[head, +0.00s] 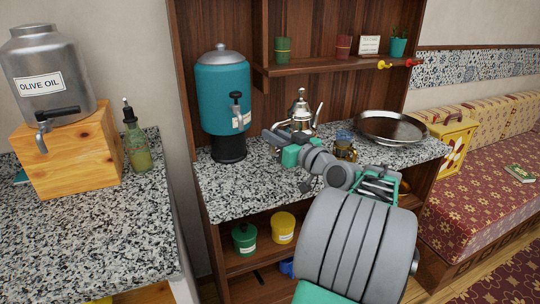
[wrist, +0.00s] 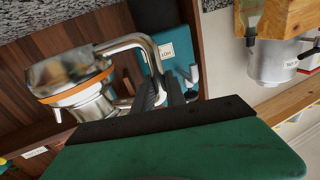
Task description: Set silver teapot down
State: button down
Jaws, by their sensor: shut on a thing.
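The silver teapot (head: 301,112) stands out against the wooden back of the shelf unit, over the rear of the speckled counter (head: 240,190). My gripper (head: 277,138) is at its lower left in the head view. In the wrist view my gripper (wrist: 162,95) is shut on the handle of the teapot (wrist: 82,88), which appears turned over because the camera is rotated. The teapot looks upright in the head view. My arm hides part of the counter in front of it, and I cannot tell whether its base touches the counter.
A teal dispenser (head: 223,100) stands left of the teapot. A round metal tray (head: 391,127) lies to the right, with a small amber glass (head: 345,148) between. A shelf (head: 330,64) with cups hangs above. The counter's front left is clear.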

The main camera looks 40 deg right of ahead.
jog(key=shift+w+d+f+b, duration=0.1)
jog(key=shift+w+d+f, duration=0.2)
jog(key=shift+w+f, duration=0.8)
jog(key=shift+w+d+f+b, duration=0.1)
jog(key=shift+w+d+f, duration=0.25)
jog(key=shift+f, duration=1.4)
jog(key=shift+w+d+f+b, duration=0.1)
jog(key=shift+w+d+f, duration=0.4)
jog(key=shift+f, duration=0.95)
jog(key=shift+w+a, duration=0.15)
jog(key=shift+a, duration=0.05)
jog(key=shift+f, duration=0.2)
jog(key=c, duration=1.4)
grip_release()
jog(key=shift+o, duration=0.2)
jog(key=shift+f+b, duration=0.1)
jog(key=shift+b, duration=0.2)
